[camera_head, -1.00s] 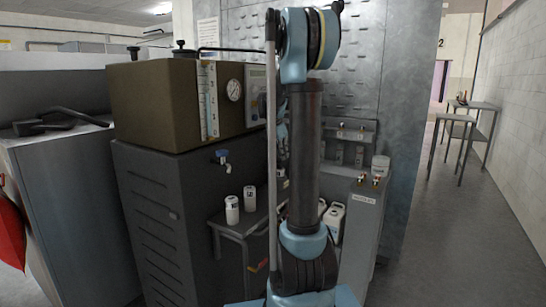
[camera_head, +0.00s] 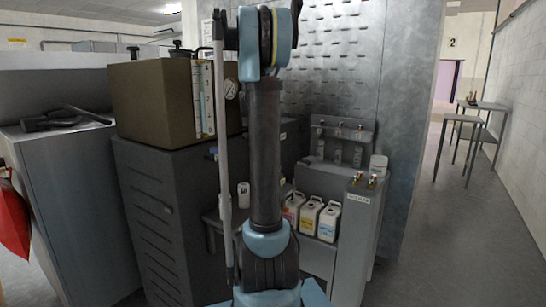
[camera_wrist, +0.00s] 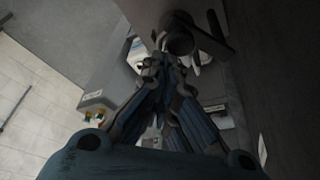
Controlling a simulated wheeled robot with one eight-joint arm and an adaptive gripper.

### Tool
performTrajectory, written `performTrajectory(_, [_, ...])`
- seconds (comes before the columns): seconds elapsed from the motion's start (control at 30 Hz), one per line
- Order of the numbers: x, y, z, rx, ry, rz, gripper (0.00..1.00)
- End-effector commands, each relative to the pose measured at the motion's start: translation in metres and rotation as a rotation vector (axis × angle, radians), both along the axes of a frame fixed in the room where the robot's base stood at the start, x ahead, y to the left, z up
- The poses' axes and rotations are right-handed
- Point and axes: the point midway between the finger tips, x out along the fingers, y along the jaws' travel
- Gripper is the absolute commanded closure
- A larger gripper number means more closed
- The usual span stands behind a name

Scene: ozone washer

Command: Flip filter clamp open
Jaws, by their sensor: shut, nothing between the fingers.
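My gripper (camera_wrist: 160,65) shows in the wrist view with its blue-grey fingers closed together and nothing between them. Just beyond the fingertips is a dark round part with a lever-like arm (camera_wrist: 180,38), on or by a dark surface. It may be the filter clamp, but the dim picture does not settle this. I cannot tell whether the fingertips touch it. In the head view my upright arm hides the gripper and the right part of the brown washer box (camera_head: 155,100). No clamp can be made out there.
The box stands on a dark grey cabinet (camera_head: 160,220). A small white bottle (camera_head: 243,195) stands beside my arm. Several white jugs (camera_head: 310,215) stand right of my arm, below a rack of taps (camera_head: 340,140). The floor at the right (camera_head: 440,240) is open.

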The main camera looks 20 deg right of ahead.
Motion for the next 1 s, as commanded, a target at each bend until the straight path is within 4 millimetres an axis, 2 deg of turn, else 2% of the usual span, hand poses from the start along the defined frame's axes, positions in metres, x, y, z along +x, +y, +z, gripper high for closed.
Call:
performTrajectory(0.43, [-0.0002, 0.0089, 0.0001, 0.000, 0.000, 0.000, 1.00])
performTrajectory(1.0, [-0.0021, 0.0054, 0.0010, 0.000, 0.000, 0.000, 1.00])
